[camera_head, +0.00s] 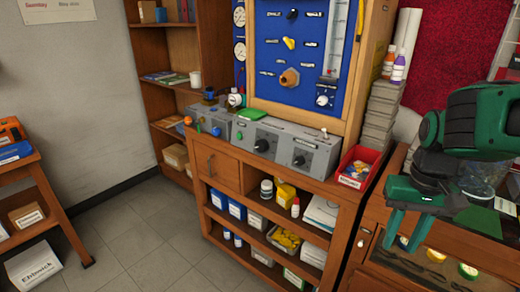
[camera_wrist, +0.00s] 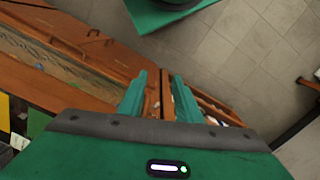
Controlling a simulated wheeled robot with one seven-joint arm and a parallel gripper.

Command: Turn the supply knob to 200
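I cannot tell which knob is the supply knob, because the labels are too small to read. Grey boxes on the bench below have black dials, including a middle dial (camera_head: 262,145) and a right dial (camera_head: 299,160). My green gripper (camera_head: 393,238) is at the right, apart from the panel and boxes. It also shows in the wrist view (camera_wrist: 159,97), its fingers apart with nothing between them.
A red bin (camera_head: 358,168) stands at the bench's right end, between the grey boxes and my gripper. A stack of grey blocks (camera_head: 380,115) with bottles on top stands behind it. A display case (camera_head: 450,262) lies below my gripper. The tiled floor (camera_head: 140,225) at left is clear.

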